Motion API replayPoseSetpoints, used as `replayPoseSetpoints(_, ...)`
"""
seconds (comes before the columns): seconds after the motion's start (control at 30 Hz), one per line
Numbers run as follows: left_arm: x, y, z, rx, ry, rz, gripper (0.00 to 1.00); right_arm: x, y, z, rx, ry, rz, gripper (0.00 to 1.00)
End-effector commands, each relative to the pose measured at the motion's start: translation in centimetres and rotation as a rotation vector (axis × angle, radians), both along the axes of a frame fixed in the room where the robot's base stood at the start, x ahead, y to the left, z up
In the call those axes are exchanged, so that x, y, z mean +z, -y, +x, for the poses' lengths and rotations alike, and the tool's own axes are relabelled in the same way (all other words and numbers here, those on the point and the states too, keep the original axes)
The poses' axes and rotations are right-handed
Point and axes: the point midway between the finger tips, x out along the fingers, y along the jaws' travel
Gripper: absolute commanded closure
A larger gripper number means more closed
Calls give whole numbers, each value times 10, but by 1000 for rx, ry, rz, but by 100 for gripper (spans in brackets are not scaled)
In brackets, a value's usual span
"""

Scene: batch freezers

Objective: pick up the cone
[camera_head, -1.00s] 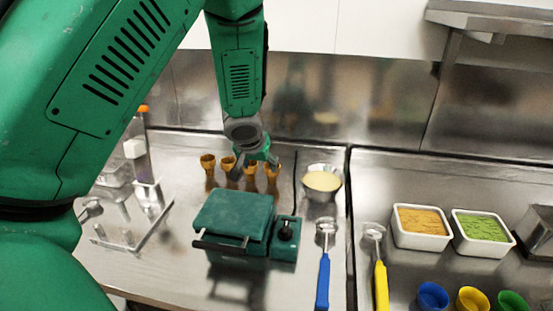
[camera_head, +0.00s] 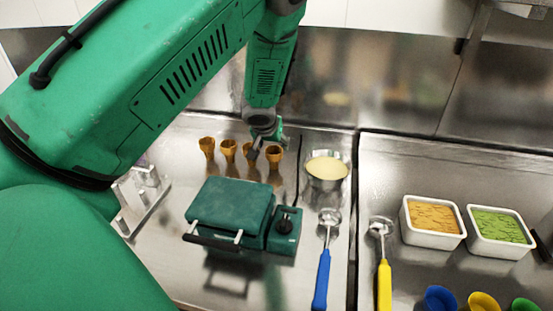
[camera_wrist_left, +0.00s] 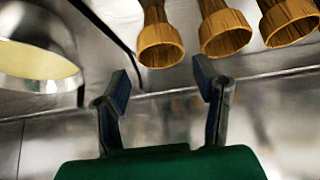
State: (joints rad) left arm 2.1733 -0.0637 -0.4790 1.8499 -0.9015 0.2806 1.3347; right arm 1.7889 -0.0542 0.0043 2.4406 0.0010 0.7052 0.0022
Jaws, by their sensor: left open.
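Several brown wafer cones stand in a row on the steel counter at the back, behind the green press. The rightmost cone (camera_head: 274,154) is nearest the metal bowl. In the left wrist view my gripper's two fingers (camera_wrist_left: 162,84) are spread apart. A cone (camera_wrist_left: 160,42) shows beyond the gap between them, apart from both fingers. Two more cones, a middle one (camera_wrist_left: 225,32) and an outer one (camera_wrist_left: 288,20), lie to its right. My right gripper is not seen.
The green press (camera_head: 230,207) stands in front of the cones. A metal bowl of pale batter (camera_head: 327,168) is to their right. Blue (camera_head: 322,275) and yellow (camera_head: 384,275) scoops lie nearer. Tubs of orange (camera_head: 433,217) and green (camera_head: 500,228) food stand at right.

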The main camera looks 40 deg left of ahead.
Motion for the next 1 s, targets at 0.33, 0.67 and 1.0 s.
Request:
replayPoseSetpoints(0.33, -39, -7, 20, -2, -3, 1, 45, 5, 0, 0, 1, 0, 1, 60)
replayPoseSetpoints(0.67, -43, -7, 23, -1, 0, 2, 45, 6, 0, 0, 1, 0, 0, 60)
replayPoseSetpoints(1.0, -44, -9, 23, -2, -1, 0, 69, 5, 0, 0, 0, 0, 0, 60)
